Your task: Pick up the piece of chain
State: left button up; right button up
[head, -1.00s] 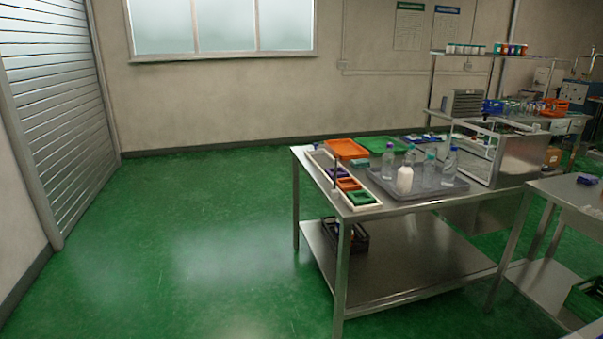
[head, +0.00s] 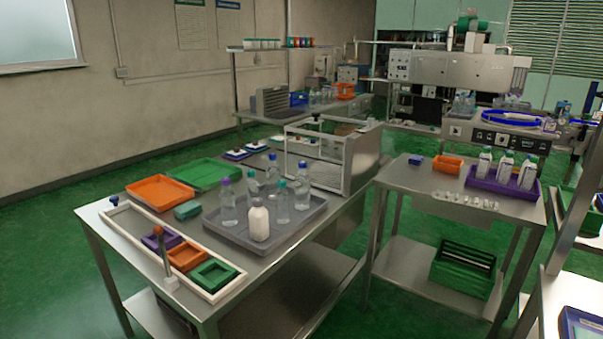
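No piece of chain can be made out for certain in the head view. A row of small pale, shiny pieces (head: 469,201) lies along the front of the right steel table (head: 405,180); they are too small to tell what they are. Neither of my grippers is in view.
The nearer steel table (head: 330,228) holds a grey tray (head: 218,236) of bottles, orange (head: 160,190) and green (head: 204,174) trays, a white-framed rack (head: 128,227) and a clear-fronted box (head: 318,160). A purple tray (head: 478,184) of bottles stands on the right table. Green floor (head: 50,270) is open at left.

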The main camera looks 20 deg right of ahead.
aim_at(475, 202)
jog(key=i+l+z, duration=0.2)
jog(key=i+z, duration=0.3)
jog(key=i+l+z, duration=0.1)
jog(key=i+z, duration=0.2)
jog(key=z, duration=0.2)
jog(key=i+j+z, duration=0.1)
jog(key=i+z, duration=0.35)
jog(key=k, duration=0.05)
